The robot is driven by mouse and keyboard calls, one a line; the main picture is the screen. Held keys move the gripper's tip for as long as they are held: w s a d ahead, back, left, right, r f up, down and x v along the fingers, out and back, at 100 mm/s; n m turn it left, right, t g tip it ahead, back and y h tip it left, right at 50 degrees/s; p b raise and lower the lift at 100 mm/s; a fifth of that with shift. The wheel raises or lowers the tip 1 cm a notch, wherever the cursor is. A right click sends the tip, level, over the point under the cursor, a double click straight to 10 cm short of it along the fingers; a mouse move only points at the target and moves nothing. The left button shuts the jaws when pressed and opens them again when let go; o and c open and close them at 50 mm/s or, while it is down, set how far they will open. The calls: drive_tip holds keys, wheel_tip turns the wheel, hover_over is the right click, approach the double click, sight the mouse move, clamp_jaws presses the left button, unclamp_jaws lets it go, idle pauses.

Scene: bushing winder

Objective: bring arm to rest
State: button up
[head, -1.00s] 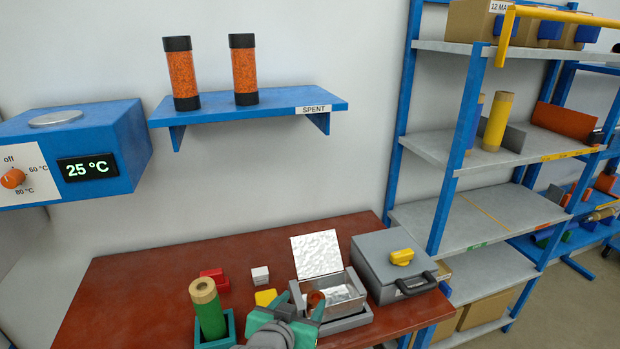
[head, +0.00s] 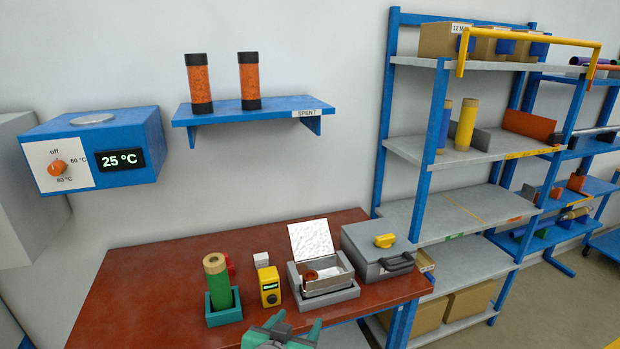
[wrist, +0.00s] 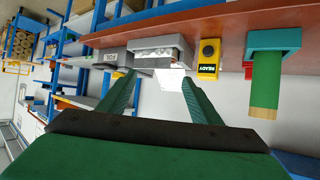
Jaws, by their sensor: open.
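My gripper (head: 292,326) is at the bottom of the head view, in front of the red-brown bench (head: 140,292). Its two green fingers are apart with nothing between them; in the wrist view the open fingers (wrist: 150,92) point toward the bench items. A silver foil-lined box (head: 325,274) with its lid up stands on the bench beyond the gripper, with a small copper-coloured piece inside. A yellow device (head: 269,288) stands left of it; its label reads READY in the wrist view (wrist: 208,58). A green cylinder (head: 217,285) stands upright in a teal holder (head: 224,317).
A grey case (head: 372,252) with a handle sits at the bench's right end. A blue shelf rack (head: 388,130) stands to the right. Two orange cylinders stand on the SPENT wall shelf (head: 250,112). A blue heater box (head: 95,150) reads 25 °C. The bench's left part is clear.

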drive_tip(key=s+f+n+t+y, duration=0.1)
drive_tip(key=s+f+n, duration=0.1)
drive_tip(key=s+f, duration=0.55)
drive_tip(key=s+f+n+t+y, duration=0.15)
drive_tip(key=s+f, duration=0.35)
drive_tip(key=f, duration=0.6)
drive_tip(key=s+d+r+t, duration=0.1)
drive_tip(key=s+d, duration=0.1)
drive_tip(key=s, duration=2.3)
drive_tip(key=shift+d+y, duration=0.4)
drive_tip(key=shift+y, duration=0.05)
